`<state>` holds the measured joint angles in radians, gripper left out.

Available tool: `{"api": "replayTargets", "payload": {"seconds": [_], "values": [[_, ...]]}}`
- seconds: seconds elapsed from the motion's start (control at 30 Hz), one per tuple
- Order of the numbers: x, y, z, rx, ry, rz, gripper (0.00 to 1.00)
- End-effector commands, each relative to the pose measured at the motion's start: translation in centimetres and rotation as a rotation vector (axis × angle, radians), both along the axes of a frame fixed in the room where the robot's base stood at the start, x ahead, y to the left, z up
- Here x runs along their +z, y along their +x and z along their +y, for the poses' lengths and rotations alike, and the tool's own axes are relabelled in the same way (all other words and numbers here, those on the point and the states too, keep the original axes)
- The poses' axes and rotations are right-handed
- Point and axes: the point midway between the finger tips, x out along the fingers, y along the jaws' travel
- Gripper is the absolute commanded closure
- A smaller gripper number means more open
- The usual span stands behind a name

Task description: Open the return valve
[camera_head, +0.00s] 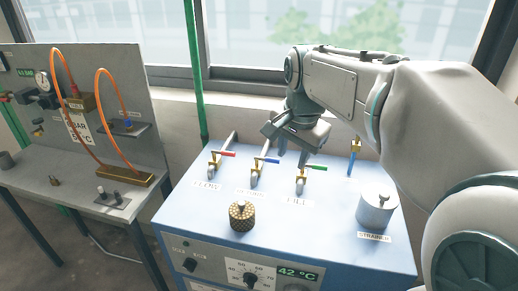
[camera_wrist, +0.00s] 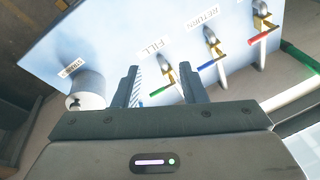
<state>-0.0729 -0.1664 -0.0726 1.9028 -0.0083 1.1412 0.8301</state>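The return valve (camera_head: 255,176) is the middle one of three brass valves on the blue bench top. Its blue lever (camera_head: 267,160) points right, across its pipe. The lever also shows in the wrist view (camera_wrist: 207,65), just right of the right finger, under the RETURN label (camera_wrist: 208,17). The RETURN label is faint in the head view. My gripper (camera_head: 292,154) is open and empty, above the back of the bench between the blue and green levers. In the wrist view its fingers (camera_wrist: 159,80) stand apart, with the fill valve partly between them.
The red-levered flow valve (camera_head: 222,154) is left and the green-levered fill valve (camera_head: 300,182) right. A strainer (camera_head: 376,209), a brass knob (camera_head: 242,215) and a blue-handled part (camera_head: 353,158) also stand on the bench. A window wall is behind.

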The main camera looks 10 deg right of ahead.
Motion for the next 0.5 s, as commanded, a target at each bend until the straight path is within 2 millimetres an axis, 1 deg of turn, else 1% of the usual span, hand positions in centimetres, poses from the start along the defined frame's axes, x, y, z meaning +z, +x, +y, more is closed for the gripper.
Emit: {"api": "replayTargets", "payload": {"seconds": [0.03,0.17,0.2,0.3,0.4,0.5], "values": [[-0.4,2.1,0.1,-0.087,0.019,0.009,0.62],[-0.1,6.7,0.4,-0.337,0.070,0.029,0.62],[-0.1,8.1,0.5,-0.416,0.085,0.033,0.62],[-0.4,11.4,0.9,-0.607,0.115,0.041,0.62],[-0.9,14.2,1.5,-0.781,0.139,0.045,0.62],[-1.4,16.3,2.0,-0.924,0.157,0.043,0.62]]}}
